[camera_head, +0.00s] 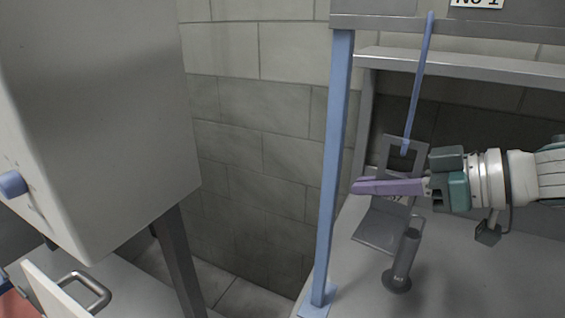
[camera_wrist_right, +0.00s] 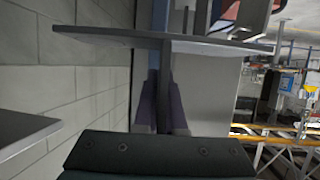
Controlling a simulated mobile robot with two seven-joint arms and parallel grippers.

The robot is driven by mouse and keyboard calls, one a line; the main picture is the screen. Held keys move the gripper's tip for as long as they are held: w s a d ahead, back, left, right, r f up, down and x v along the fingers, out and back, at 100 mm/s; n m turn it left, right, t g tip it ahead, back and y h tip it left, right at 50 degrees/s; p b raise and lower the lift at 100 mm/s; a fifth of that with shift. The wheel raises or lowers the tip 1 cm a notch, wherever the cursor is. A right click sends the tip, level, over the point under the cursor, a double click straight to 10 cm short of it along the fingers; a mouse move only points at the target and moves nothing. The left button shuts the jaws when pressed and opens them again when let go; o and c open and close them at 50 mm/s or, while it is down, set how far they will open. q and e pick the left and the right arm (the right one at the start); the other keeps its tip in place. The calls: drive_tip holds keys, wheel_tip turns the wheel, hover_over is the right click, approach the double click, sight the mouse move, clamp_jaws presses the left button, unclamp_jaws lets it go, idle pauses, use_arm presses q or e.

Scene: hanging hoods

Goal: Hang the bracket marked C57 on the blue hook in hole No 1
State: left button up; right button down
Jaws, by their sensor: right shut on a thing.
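The grey bracket (camera_head: 383,232) has an upright plate with a square window and a sloping lower plate. My right gripper (camera_head: 358,187), with purple fingers, is shut on its upright part. Dark marking shows beside the fingers, mostly covered and unreadable. The long blue hook (camera_head: 416,85) hangs from the top bar, below the partly cut-off "No 1" sign (camera_head: 477,2). Its lower end overlaps the bracket's window; I cannot tell whether it passes through. The right wrist view shows the bracket (camera_wrist_right: 165,40) edge-on, its stem between the fingers. My left gripper is not in view.
A blue post (camera_head: 336,170) stands left of the bracket. A grey shelf rail (camera_head: 460,66) runs behind the hook. A large grey box (camera_head: 95,110) fills the left side.

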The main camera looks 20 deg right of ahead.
drive_tip(key=c, duration=0.9)
unclamp_jaws()
drive_tip(key=shift+c, duration=0.2)
drive_tip(key=shift+f, duration=0.1)
drive_tip(key=shift+s+d, duration=0.1)
